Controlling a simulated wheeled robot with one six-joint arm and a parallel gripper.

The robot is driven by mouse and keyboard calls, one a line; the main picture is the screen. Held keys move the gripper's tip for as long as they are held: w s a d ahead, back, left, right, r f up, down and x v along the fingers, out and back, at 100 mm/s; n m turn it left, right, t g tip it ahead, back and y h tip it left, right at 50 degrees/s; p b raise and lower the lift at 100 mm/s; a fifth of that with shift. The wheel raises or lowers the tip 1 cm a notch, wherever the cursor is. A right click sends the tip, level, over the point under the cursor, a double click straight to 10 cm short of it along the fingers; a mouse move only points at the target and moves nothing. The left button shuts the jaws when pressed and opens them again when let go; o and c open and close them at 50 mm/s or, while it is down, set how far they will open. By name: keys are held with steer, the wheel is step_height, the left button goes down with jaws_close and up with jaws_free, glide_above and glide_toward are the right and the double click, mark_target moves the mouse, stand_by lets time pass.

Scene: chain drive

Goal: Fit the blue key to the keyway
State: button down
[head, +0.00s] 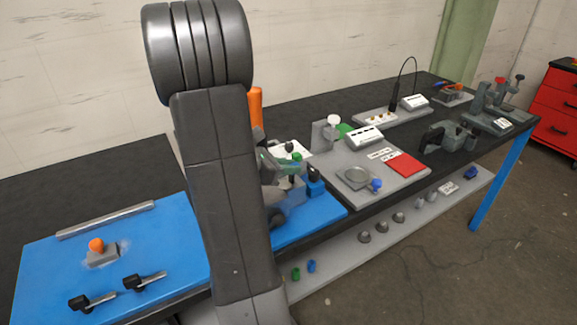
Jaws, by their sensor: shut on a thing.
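My arm column stands in the middle of the head view and hides much of the blue work mat (160,250). My gripper's fingertips are hidden behind it, so I cannot see what is between them. Just right of the arm, a blue block-like piece (315,186) with a dark top stands at the mat's right part, beside grey and green parts (290,165). I cannot tell whether it is the blue key. No keyway can be made out.
On the mat's left lie a long grey bar (105,220), an orange-knobbed block (97,246) and two black-handled tools (92,301) (145,281). Right of the mat is a grey plate (345,160) with a red pad (405,165). Clamps and instruments fill the bench's far right.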

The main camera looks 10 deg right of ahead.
mark_target(288, 183)
steer(key=shift+f+b, duration=1.25)
steer(key=shift+f, duration=0.3)
steer(key=c, duration=1.2)
jaws_free()
steer(key=v, duration=1.3)
steer(key=shift+s+a+r, duration=0.15)
steer(key=shift+a, duration=0.2)
steer(key=x, duration=1.3)
steer(key=shift+d, duration=0.35)
steer(key=shift+w, duration=0.2)
